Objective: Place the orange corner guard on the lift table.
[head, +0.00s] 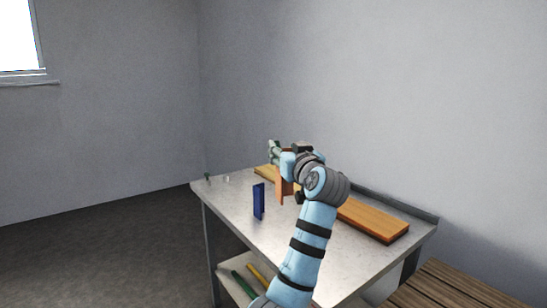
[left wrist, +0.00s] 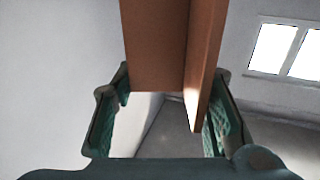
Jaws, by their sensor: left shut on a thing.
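My left gripper (head: 279,154) is above the grey metal table, seen mostly from behind its own wrist. It is shut on the orange corner guard (head: 284,188), which hangs upright below the wrist, apart from the tabletop as far as I can tell. In the left wrist view the guard (left wrist: 158,45) is a brownish-orange L-shaped profile between the two green-padded fingers (left wrist: 170,95). Its far end runs out of the frame at the top. I see no table that is plainly a lift table. My right gripper is not in view.
On the grey table (head: 235,193) a dark blue upright piece (head: 259,201) stands left of the guard. A wooden plank (head: 372,219) lies along the right edge, partly behind my arm. Green and yellow rods (head: 243,284) lie on the lower shelf. A slatted wooden surface (head: 455,287) is at lower right.

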